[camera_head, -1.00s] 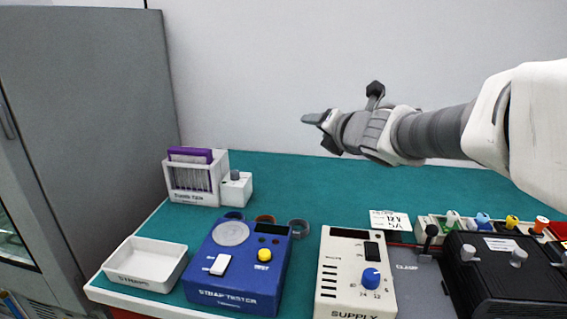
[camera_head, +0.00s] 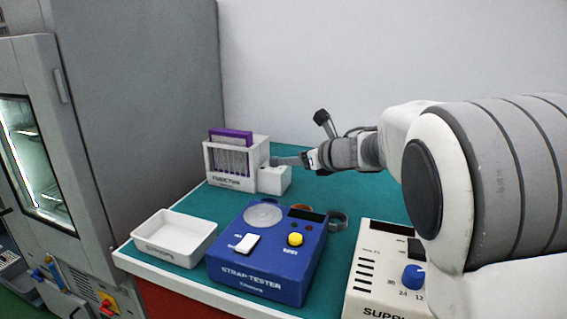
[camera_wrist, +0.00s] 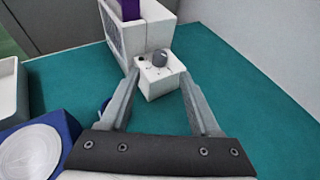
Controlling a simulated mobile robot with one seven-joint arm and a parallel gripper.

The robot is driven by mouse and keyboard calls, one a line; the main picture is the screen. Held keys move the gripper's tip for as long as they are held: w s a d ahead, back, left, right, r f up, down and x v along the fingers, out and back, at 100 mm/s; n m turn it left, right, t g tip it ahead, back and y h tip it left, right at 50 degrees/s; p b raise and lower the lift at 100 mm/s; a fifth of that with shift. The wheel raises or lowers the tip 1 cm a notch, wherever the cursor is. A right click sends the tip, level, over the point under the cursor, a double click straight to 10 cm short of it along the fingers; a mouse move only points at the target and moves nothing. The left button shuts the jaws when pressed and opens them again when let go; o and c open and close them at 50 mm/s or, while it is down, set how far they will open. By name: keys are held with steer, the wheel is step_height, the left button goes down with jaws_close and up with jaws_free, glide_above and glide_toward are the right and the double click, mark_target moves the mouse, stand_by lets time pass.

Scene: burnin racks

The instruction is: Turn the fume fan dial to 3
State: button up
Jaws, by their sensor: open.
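The fume fan dial is a small grey knob (camera_wrist: 160,58) on top of a white box (camera_wrist: 160,80) beside the white fume rack. The box also shows in the head view (camera_head: 275,181), where my fingers hide most of the knob. My gripper (camera_wrist: 159,74) is open and empty. In the wrist view its two fingers point at the box, with the knob between their lines and slightly beyond the tips. Whether a finger touches the box or knob I cannot tell.
The white rack (camera_head: 228,180) with a purple-topped piece stands left of the box. A white tray (camera_head: 168,238), a blue strap tester (camera_head: 265,262) and a cream supply unit (camera_head: 375,275) are in front. Green bench top behind is clear; a grey cabinet (camera_head: 140,90) stands left.

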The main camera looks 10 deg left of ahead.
mark_target(276, 159)
steer(key=b+x, duration=0.1)
steer(key=x, duration=0.8)
jaws_close()
